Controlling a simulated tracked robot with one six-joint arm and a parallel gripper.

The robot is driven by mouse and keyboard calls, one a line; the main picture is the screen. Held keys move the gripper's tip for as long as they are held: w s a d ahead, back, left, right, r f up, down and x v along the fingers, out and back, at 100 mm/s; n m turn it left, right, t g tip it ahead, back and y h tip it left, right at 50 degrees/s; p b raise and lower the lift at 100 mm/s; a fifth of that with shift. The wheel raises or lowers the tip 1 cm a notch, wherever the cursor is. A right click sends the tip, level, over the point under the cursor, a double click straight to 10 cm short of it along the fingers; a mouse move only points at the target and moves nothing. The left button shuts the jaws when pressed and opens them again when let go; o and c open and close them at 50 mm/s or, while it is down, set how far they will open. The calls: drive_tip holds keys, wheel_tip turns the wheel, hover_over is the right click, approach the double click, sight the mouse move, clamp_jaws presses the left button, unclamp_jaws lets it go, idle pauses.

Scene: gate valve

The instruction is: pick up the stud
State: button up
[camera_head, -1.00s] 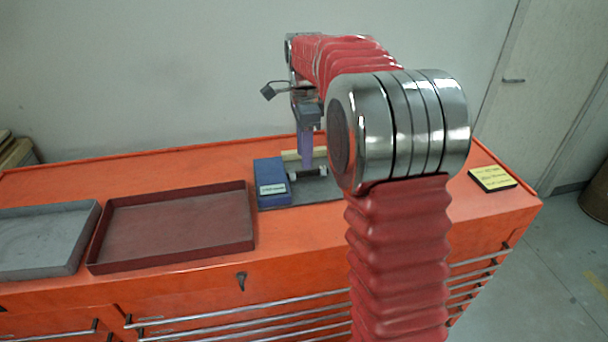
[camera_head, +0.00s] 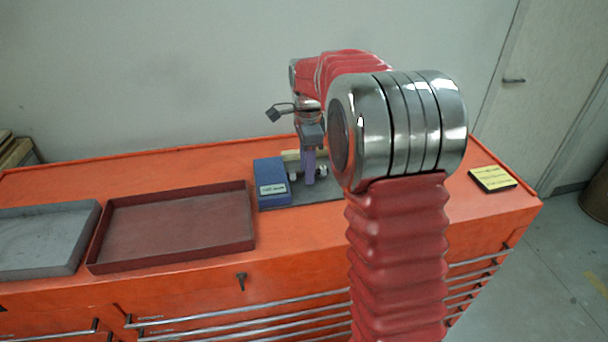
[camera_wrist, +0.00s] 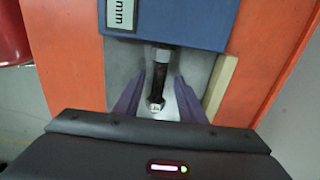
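The stud (camera_wrist: 158,80) is a dark threaded rod with a bright metal end, seen in the wrist view lying on a grey plate (camera_wrist: 123,62) beside the blue block. My gripper (camera_wrist: 159,77) has two purple fingers, one on each side of the stud, with visible gaps between finger and stud. It is open and holds nothing. In the head view my gripper (camera_head: 308,176) is low over the plate, right of the blue block (camera_head: 271,184). Small bright metal parts show beside the fingers there; I cannot tell which is the stud.
A pale yellowish bar (camera_wrist: 219,86) lies right of the fingers in the wrist view. A dark red tray (camera_head: 175,228) and a grey tray (camera_head: 45,240) stand to the left on the orange cabinet (camera_head: 290,238). A yellow-labelled block (camera_head: 493,179) lies at the right.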

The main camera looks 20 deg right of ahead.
drive_tip(key=shift+c, duration=0.5)
clamp_jaws()
drive_tip(key=shift+r, duration=0.1)
wheel_tip(320, 180, up, 10)
idle(0.7)
idle(0.4)
